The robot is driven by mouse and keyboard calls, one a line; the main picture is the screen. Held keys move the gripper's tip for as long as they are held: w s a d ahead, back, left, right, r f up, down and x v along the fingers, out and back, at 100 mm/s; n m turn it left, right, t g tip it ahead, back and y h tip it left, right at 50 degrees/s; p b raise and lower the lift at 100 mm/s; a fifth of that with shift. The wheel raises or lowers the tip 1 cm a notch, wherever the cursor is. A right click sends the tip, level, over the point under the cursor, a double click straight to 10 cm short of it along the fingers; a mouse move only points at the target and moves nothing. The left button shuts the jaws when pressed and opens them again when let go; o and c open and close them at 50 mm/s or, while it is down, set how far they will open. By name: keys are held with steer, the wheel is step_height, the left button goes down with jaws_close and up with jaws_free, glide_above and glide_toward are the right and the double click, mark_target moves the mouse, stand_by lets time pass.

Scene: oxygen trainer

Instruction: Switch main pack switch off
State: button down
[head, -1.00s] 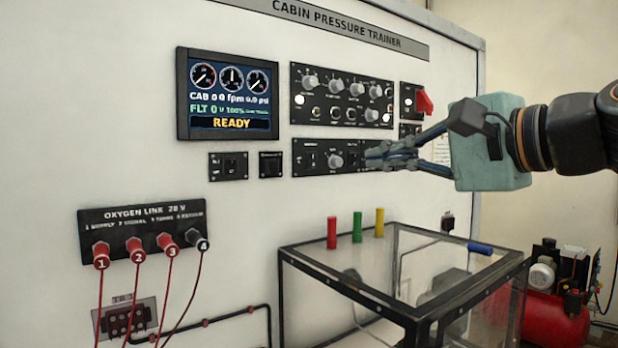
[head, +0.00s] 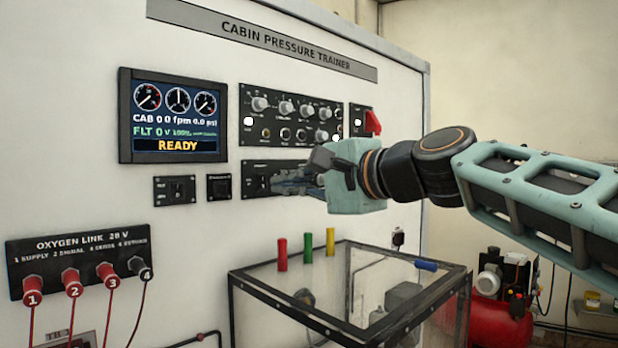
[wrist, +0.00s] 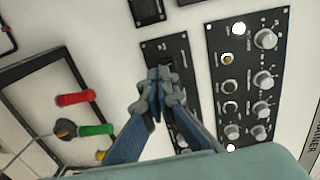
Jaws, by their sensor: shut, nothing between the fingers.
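The black lower panel (head: 258,166) is on the white trainer wall below the larger knob panel. One small switch (head: 262,182) shows at its left end; its label is too small to read. My gripper (head: 278,183) is shut and empty, its fingertips over the left part of this panel. In the wrist view my gripper (wrist: 160,80) is in front of the same panel (wrist: 158,48) and covers its middle. I cannot tell whether the fingertips touch the panel or a switch, nor which way any switch is set.
The display (head: 175,118) reads READY. The knob panel (head: 290,113) is just above, with a red switch guard (head: 372,122) to its right. Two small switch panels (head: 174,190) (head: 219,187) are left. A clear-topped box (head: 330,272) with coloured pegs stands below.

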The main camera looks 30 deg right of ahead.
mark_target(263, 189)
steer(key=shift+x, duration=1.8)
steer(key=shift+f, duration=0.1)
steer(key=b, duration=0.2)
steer(key=shift+w+f+b, duration=0.15)
steer(key=shift+f+b, duration=0.15)
steer(key=t+b, duration=0.1)
steer(key=b, duration=0.2)
steer(key=shift+w+a, duration=0.1)
steer(key=shift+f+b, duration=0.1)
steer(key=shift+b, duration=0.5)
